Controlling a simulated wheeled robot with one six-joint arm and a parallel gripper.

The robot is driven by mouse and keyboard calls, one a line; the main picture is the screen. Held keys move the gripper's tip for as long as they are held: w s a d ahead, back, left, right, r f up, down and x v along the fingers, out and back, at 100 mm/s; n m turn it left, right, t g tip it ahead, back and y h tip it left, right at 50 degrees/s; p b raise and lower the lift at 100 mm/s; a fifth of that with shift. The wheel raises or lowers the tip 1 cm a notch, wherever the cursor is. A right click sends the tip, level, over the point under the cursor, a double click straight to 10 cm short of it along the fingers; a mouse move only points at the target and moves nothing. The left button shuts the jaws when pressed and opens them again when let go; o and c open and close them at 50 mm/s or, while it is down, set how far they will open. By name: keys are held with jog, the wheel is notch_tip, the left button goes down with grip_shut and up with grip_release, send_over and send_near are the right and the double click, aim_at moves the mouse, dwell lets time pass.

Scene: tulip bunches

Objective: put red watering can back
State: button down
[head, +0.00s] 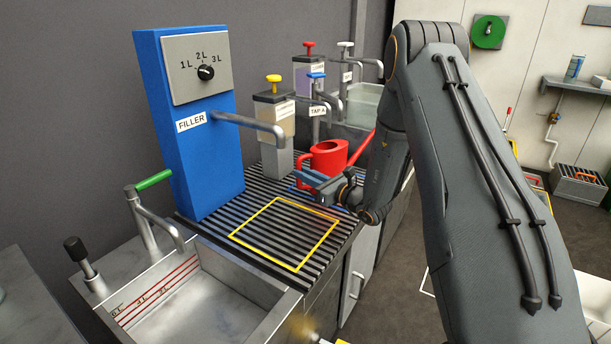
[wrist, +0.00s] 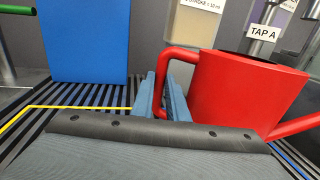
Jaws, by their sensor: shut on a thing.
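The red watering can (head: 328,158) is upright at the right part of the slatted rack (head: 215,222), near the tap labelled TAP A (head: 317,110). My gripper (head: 315,183) is on its near side. In the wrist view, the blue fingers (wrist: 163,98) are shut on the handle of the can (wrist: 240,95), with the body to their right and the spout pointing right. A blue outline (head: 296,189) shows partly on the rack by the can. The can's base is partly hidden, so I cannot tell whether it touches the rack.
A yellow outlined square (head: 240,240) on the rack is empty. The blue filler (head: 195,125) with a dial and spout stands at the left. A sink (head: 200,300) lies in front. Pump dispensers (head: 273,128) stand behind the can.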

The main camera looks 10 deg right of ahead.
jog(key=shift+f, duration=0.1)
jog(key=c, duration=1.7)
grip_release()
jog(key=shift+c, duration=0.2)
